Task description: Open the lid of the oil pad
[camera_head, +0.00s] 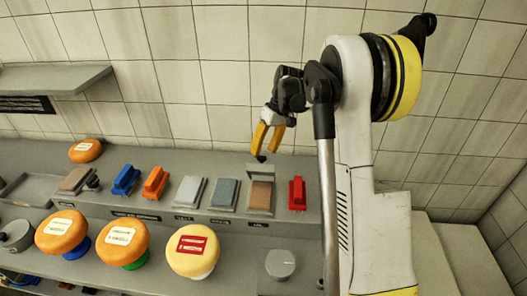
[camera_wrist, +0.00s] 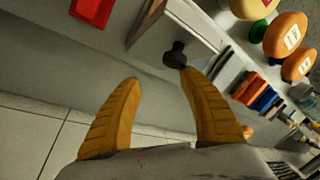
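The oil pad (camera_head: 261,195) is a brown block in a grey box on the bench, right of the middle in the head view. Its grey lid (camera_head: 261,172) stands raised at the back of the box, with the brown pad uncovered. A black knob (camera_head: 261,158) is on the lid. My gripper (camera_head: 265,148) is just above the knob, its yellow fingers pointing down and apart. In the wrist view the knob (camera_wrist: 175,56) is close to the tip of the right finger, and the gripper (camera_wrist: 160,77) holds nothing. I cannot tell whether that finger touches the knob.
A red block (camera_head: 297,194) stands right of the oil pad. Grey pads (camera_head: 224,194), orange (camera_head: 154,182) and blue blocks (camera_head: 125,181) stand to the left. A tiled wall (camera_head: 200,80) is behind.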

